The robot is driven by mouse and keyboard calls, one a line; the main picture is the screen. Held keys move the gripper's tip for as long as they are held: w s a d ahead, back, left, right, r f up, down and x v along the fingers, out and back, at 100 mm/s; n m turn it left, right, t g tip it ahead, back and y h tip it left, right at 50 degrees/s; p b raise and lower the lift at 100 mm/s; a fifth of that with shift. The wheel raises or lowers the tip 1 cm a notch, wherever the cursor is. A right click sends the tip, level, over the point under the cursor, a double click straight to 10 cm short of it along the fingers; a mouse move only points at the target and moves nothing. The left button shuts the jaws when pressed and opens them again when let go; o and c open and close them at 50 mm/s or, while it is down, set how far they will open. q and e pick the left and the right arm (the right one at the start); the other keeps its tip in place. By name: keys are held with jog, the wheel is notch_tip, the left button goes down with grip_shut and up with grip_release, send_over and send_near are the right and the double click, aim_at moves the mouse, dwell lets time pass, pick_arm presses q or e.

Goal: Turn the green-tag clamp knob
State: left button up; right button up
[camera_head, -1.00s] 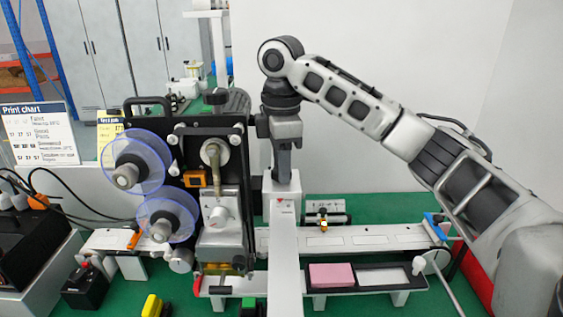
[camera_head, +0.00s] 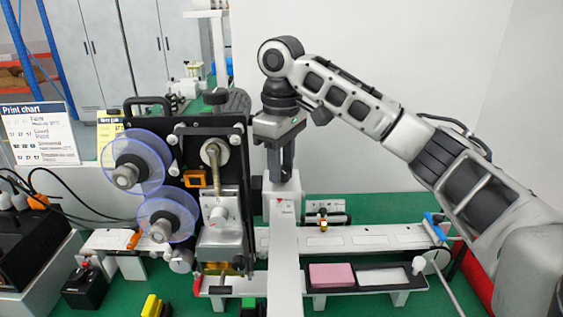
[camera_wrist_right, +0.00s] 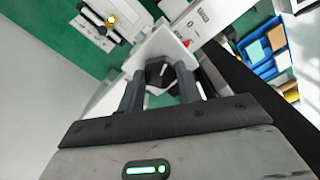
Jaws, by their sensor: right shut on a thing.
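My right gripper (camera_head: 281,178) points straight down at the top of a white post beside the black machine with blue reels. In the right wrist view its two fingers (camera_wrist_right: 159,80) are shut on a dark knob (camera_wrist_right: 158,72) on a white bracket. The knob is hidden behind the fingers and post in the head view. I cannot make out a green tag on it. A small green block (camera_head: 249,303) shows low at the front, left of the white post. My left gripper is not in view.
The black machine (camera_head: 225,140) with blue reels (camera_head: 168,215) stands close left of my right gripper. A white rail (camera_head: 370,238) and a tray with a pink block (camera_head: 331,275) lie to the right. A yellow block (camera_head: 152,305) sits at the front left.

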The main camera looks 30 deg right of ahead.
dwell(0.5)
jog(key=o, duration=1)
notch_tip(320, 180, up, 16)
jog(key=shift+f, duration=0.1)
